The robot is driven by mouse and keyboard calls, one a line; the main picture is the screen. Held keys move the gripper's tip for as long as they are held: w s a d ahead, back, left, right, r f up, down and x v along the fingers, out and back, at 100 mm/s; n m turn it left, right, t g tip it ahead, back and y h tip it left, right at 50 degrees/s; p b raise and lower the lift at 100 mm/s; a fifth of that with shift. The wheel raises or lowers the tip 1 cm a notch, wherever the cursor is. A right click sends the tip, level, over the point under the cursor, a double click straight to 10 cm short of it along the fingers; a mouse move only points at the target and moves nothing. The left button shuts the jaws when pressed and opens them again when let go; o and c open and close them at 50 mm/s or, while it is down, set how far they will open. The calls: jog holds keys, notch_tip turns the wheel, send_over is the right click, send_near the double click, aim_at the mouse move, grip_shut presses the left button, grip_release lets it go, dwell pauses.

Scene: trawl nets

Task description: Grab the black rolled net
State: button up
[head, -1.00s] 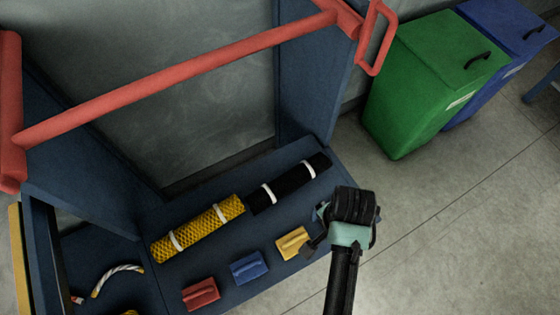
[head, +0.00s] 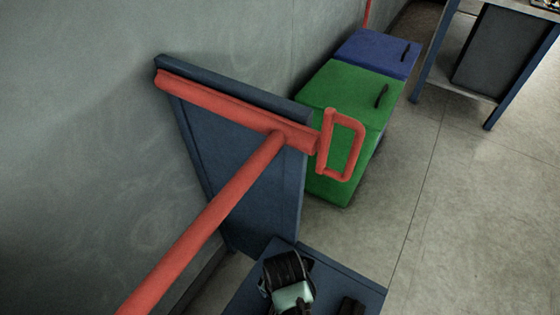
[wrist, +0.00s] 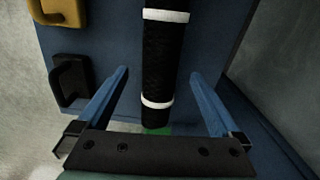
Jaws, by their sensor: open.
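The black rolled net (wrist: 162,60) shows in the wrist view as a dark textured roll with two white bands, lying lengthwise on a blue surface (wrist: 110,40). My gripper (wrist: 160,74) is open, with one blue finger on each side of the roll and a visible gap to both. In this view the roll runs between the fingers; I cannot tell how far above it they are. In the head view my gripper (head: 288,290) is over the blue bench at the bottom edge, and I cannot make out the roll there.
A yellow handled block (wrist: 66,14) and a black one (wrist: 70,66) lie left of the roll in the wrist view. Green (head: 345,100) and blue (head: 375,52) bins stand behind.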

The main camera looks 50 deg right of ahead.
notch_tip(320, 180, down, 7)
jog(key=shift+w+d+f+b, duration=0.15)
jog(key=shift+f+b, duration=0.05)
jog(key=shift+b, duration=0.85)
jog(key=shift+r, duration=0.1)
grip_shut()
